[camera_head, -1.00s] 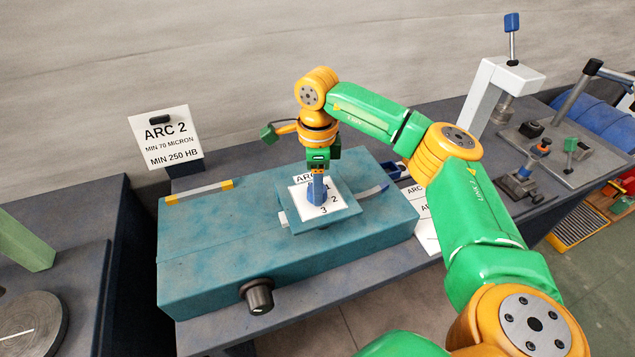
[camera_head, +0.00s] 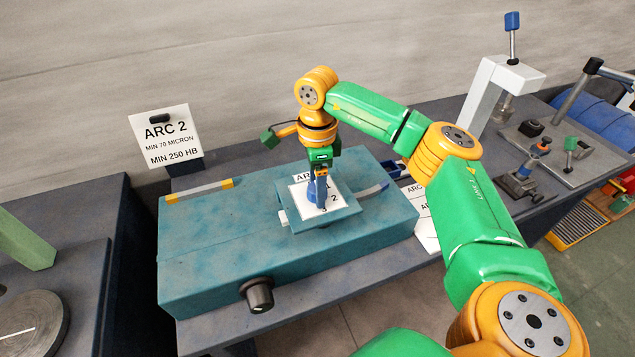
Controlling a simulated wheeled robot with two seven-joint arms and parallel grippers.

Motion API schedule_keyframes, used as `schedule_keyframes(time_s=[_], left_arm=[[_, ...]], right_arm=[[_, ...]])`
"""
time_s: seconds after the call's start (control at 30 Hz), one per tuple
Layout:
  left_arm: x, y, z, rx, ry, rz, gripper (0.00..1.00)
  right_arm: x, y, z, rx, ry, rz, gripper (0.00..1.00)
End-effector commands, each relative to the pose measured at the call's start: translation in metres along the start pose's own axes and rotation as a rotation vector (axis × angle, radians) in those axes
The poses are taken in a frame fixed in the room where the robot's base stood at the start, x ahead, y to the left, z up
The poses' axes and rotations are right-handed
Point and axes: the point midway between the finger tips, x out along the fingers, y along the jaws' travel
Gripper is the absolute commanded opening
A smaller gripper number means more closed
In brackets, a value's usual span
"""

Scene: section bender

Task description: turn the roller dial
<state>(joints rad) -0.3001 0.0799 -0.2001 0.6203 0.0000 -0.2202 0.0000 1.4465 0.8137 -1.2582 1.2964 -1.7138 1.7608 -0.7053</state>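The roller dial is a small blue knob (camera_head: 313,192) on a white plate (camera_head: 300,205) printed with the numbers 1, 2 and 3. The plate lies on a raised square on top of the teal machine (camera_head: 220,255). My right gripper (camera_head: 321,190) points straight down over the knob, its fingertips at the knob. The fingers hide part of the knob, and I cannot tell whether they grip it or stand around it. The 3 is partly covered, while the 2 shows. My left gripper is not in view.
A black knob (camera_head: 259,294) sits on the machine's front face. A sign (camera_head: 167,140) reading ARC 2, MIN 70 MICRON, MIN 250 HB stands behind the machine. A white press frame (camera_head: 490,90) and small fixtures stand on the bench at right. A green part and round disc (camera_head: 30,325) are at left.

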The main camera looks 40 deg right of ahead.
Motion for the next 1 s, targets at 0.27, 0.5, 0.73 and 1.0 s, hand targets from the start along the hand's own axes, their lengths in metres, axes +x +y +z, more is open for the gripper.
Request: schedule_keyframes(time_s=[0.27,0.5,0.73,1.0], left_arm=[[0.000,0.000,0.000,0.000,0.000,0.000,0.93],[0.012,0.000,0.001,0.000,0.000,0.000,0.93],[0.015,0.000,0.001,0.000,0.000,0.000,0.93],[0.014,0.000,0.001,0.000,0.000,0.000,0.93]], right_arm=[[0.000,0.000,0.000,0.001,0.000,-0.001,0.83],[-0.035,-0.002,0.001,0.002,-0.003,-0.007,0.83],[-0.070,0.000,0.001,0.000,0.000,-0.001,0.83],[-0.071,0.000,0.000,0.000,0.001,0.000,0.83]])
